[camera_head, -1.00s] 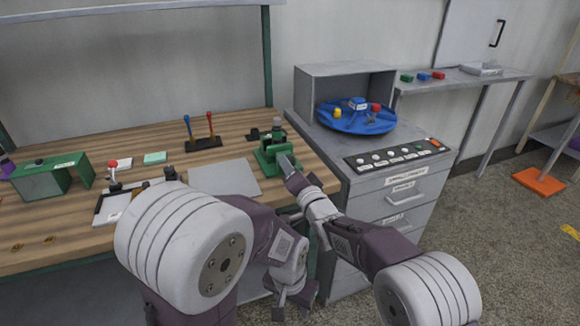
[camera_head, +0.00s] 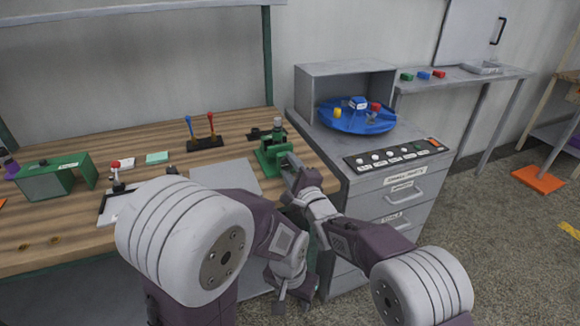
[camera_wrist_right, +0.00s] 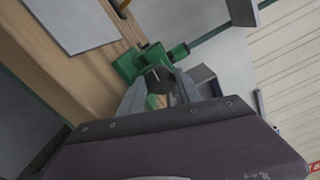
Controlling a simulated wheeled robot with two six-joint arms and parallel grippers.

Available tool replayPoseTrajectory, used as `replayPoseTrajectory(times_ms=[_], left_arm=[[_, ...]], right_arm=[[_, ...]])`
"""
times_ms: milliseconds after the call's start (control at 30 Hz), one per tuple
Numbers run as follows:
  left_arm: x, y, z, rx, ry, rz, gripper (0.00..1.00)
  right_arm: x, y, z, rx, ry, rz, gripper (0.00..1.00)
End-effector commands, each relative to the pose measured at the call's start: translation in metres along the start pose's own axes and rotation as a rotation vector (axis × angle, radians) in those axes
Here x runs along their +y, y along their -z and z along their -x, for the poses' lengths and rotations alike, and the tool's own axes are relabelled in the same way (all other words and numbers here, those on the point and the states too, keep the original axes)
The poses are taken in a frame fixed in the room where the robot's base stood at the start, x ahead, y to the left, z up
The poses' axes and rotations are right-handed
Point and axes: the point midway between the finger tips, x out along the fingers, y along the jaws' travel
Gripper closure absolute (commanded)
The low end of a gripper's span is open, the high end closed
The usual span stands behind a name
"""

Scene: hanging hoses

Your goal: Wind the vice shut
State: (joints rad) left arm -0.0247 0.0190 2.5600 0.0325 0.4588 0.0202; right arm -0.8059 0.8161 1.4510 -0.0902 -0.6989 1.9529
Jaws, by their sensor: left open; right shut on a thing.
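The green vice (camera_head: 268,157) stands at the right front edge of the wooden bench, and it also shows in the right wrist view (camera_wrist_right: 128,66). My right gripper (camera_head: 289,166) is at the front of the vice, shut on its handle. In the right wrist view the two fingers (camera_wrist_right: 162,84) reach to the vice's front end; the handle is mostly hidden between them. The gap between the vice jaws cannot be made out. My left gripper (camera_head: 293,302) hangs low in front of the bench, open and empty, apart from the vice.
A grey plate (camera_head: 226,176) lies left of the vice. A rack with a blue and a red handle (camera_head: 205,143) stands behind it. A grey drawer cabinet (camera_head: 400,187) with a button panel and a blue turntable (camera_head: 352,122) is close on the right.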

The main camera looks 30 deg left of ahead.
Motion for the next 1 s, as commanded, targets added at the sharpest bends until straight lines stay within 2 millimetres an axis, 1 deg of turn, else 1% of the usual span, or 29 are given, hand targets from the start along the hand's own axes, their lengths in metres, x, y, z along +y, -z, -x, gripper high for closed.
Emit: replayPoseTrajectory(times_ms=[33,600,800,1000], left_arm=[[0.000,0.000,0.002,0.000,0.000,0.000,0.53],[0.000,0.001,0.014,0.000,0.000,0.000,0.53],[0.000,0.002,0.017,0.000,0.000,0.000,0.53],[0.000,0.002,0.019,0.000,0.000,0.000,0.53]], right_arm=[[0.002,0.000,0.000,0.001,-0.007,-0.041,1.00],[0.000,0.000,0.000,0.002,-0.006,-0.578,1.00],[0.000,0.001,0.000,0.003,-0.007,-0.742,1.00],[0.000,0.001,0.000,0.004,-0.007,-0.868,1.00]])
